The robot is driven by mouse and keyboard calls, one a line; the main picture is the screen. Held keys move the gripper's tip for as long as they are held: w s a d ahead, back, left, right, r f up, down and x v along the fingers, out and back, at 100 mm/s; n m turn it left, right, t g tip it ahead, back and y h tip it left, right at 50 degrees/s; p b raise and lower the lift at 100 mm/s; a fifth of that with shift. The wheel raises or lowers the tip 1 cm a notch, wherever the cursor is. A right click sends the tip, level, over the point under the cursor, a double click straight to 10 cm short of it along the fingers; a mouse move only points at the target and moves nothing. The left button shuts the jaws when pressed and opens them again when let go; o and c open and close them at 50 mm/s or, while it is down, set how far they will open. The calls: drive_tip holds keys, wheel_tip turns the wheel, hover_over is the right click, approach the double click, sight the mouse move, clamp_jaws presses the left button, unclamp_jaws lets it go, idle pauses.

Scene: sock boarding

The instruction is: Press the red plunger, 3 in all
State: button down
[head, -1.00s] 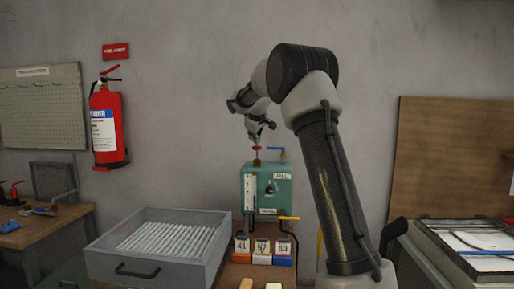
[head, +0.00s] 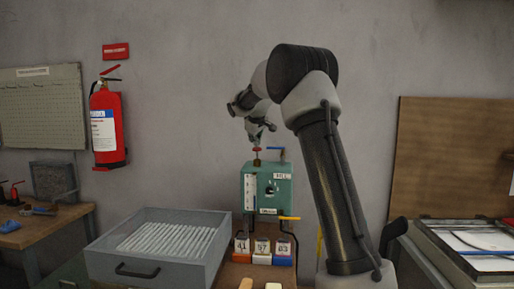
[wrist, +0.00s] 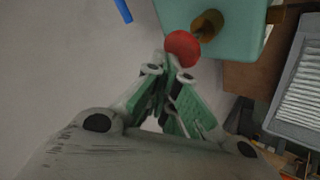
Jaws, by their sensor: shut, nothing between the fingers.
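The red plunger (head: 257,149) is a small round red knob on a thin stem, upright on top of the teal box (head: 283,190). My gripper (head: 256,144) is shut and empty, pointing down just above the knob. In the wrist view the red knob (wrist: 183,46) lies right at the closed fingertips (wrist: 170,62), with the brass collar (wrist: 207,24) beyond it. I cannot tell whether the fingertips touch the knob. The stem shows between knob and collar in the head view, so the knob stands clear of the collar.
A blue lever (head: 276,149) sits beside the plunger, and a yellow handle (head: 289,217) sticks out low on the box. Numbered cards (head: 262,246) stand below it. A grey tray (head: 145,270) of white rods is at left. A fire extinguisher (head: 105,125) hangs on the wall.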

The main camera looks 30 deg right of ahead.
drive_tip(key=shift+f, duration=1.2)
idle(0.7)
drive_tip(key=shift+r, duration=2.1)
drive_tip(key=shift+r, duration=2.5)
